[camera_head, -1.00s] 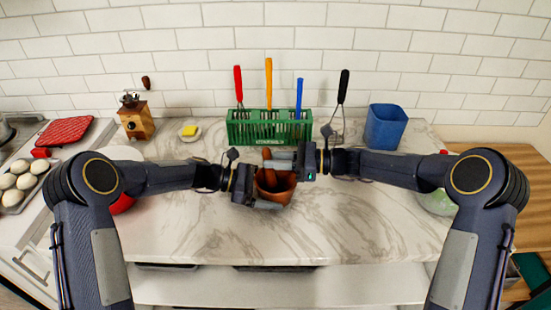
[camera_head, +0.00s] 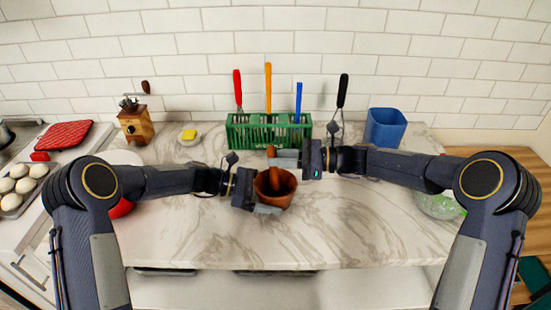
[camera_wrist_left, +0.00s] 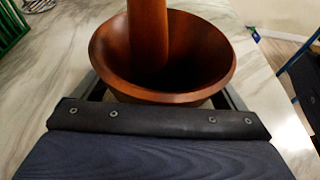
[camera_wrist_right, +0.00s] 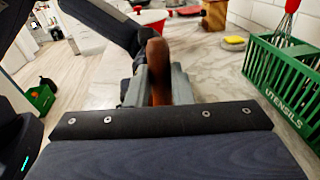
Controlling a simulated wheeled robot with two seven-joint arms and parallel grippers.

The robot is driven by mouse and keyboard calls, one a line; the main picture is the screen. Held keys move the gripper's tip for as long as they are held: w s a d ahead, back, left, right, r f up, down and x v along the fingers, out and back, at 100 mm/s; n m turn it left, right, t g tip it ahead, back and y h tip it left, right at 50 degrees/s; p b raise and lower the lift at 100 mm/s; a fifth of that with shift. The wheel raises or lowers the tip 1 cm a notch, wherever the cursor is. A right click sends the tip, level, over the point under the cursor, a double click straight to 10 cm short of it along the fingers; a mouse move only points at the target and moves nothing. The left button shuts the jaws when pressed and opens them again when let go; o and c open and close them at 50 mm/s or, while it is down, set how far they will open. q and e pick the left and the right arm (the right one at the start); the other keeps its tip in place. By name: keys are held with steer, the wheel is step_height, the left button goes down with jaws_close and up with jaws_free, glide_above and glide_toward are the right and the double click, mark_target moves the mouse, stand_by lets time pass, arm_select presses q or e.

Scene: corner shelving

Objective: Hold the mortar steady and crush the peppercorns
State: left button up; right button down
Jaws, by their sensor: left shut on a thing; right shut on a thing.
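The brown wooden mortar (camera_head: 284,197) stands on the marble counter, slightly right of my left gripper. My left gripper (camera_head: 262,205) is shut around the mortar's outside, which fills the left wrist view (camera_wrist_left: 195,85). The wooden pestle (camera_head: 273,174) stands in the mortar, its lower end inside the bowl. My right gripper (camera_head: 287,160) is shut on the pestle's upper part. In the right wrist view the pestle top (camera_wrist_right: 158,70) shows between the fingers. The peppercorns cannot be made out in the dark bowl.
A green utensil basket (camera_head: 268,133) with several coloured-handled tools stands behind the mortar. A blue container (camera_head: 385,126) is at the back right, a wooden grinder (camera_head: 136,122) at the back left. The front counter is clear.

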steer(key=shift+d+r, duration=0.1)
steer(key=shift+d, duration=0.3)
steer(key=shift+f, duration=0.2)
steer(key=shift+f, duration=1)
steer(key=shift+r, duration=1.1)
step_height(320, 180, up, 7)
steer(key=shift+f, duration=0.2)
